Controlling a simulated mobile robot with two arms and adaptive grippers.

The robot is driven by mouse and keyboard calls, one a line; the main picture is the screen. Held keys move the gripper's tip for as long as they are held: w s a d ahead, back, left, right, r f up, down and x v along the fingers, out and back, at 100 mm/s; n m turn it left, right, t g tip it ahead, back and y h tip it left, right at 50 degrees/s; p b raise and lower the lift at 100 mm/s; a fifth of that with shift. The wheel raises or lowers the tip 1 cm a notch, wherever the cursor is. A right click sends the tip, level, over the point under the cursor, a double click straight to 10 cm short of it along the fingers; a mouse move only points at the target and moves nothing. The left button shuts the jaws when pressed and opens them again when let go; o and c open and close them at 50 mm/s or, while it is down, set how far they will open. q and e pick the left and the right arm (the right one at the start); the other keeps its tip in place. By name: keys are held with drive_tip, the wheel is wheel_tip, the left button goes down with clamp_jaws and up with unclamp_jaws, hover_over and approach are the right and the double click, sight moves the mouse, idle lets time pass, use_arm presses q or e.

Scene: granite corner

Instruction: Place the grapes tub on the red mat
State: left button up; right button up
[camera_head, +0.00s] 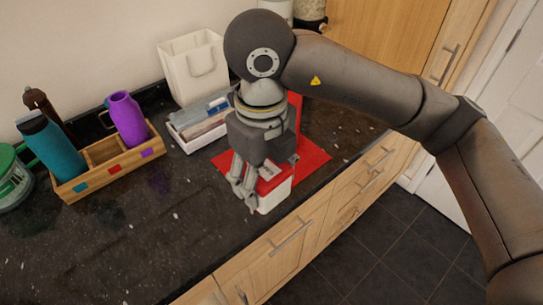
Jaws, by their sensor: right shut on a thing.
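A white tub with a red lid (274,198) is at the front edge of the red mat (314,156). I take it to be the grapes tub, though its label cannot be read at this size. My right gripper (246,193) comes down from above and is shut on the tub, with its fingers at the tub's left side. The gripper and wrist hide part of the tub and the middle of the mat. I cannot tell whether the tub touches the mat. My left gripper is not in view.
A wooden caddy (113,165) holds a teal bottle (50,146) and a purple bottle (128,118). A green-and-white tub (14,183) stands far left. A white bag (195,68) and white tray (190,139) are behind. The dark counter (130,245) is clear at front left.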

drive_tip(key=shift+a+r, duration=0.15)
drive_tip(key=shift+w+m, duration=0.3)
drive_tip(key=w+f+p, duration=0.1)
drive_tip(key=w+f, duration=0.2)
drive_tip(key=w, duration=0.1)
drive_tip(key=w+f+p, duration=0.2)
drive_tip(key=w+f, duration=0.1)
drive_tip(key=w, duration=0.1)
drive_tip(key=w+a+f+p, duration=0.1)
drive_tip(key=w+f, duration=0.2)
drive_tip(key=w, duration=0.1)
drive_tip(key=shift+w, duration=0.3)
drive_tip(key=shift+w+f+p, duration=0.35)
drive_tip(key=shift+f+p, duration=0.15)
drive_tip(key=shift+f, duration=0.05)
wheel_tip(320, 180, down, 2)
drive_tip(key=shift+f+p, duration=0.1)
drive_tip(key=shift+p, duration=0.75)
drive_tip(key=shift+f, duration=0.3)
drive_tip(key=shift+f, duration=0.15)
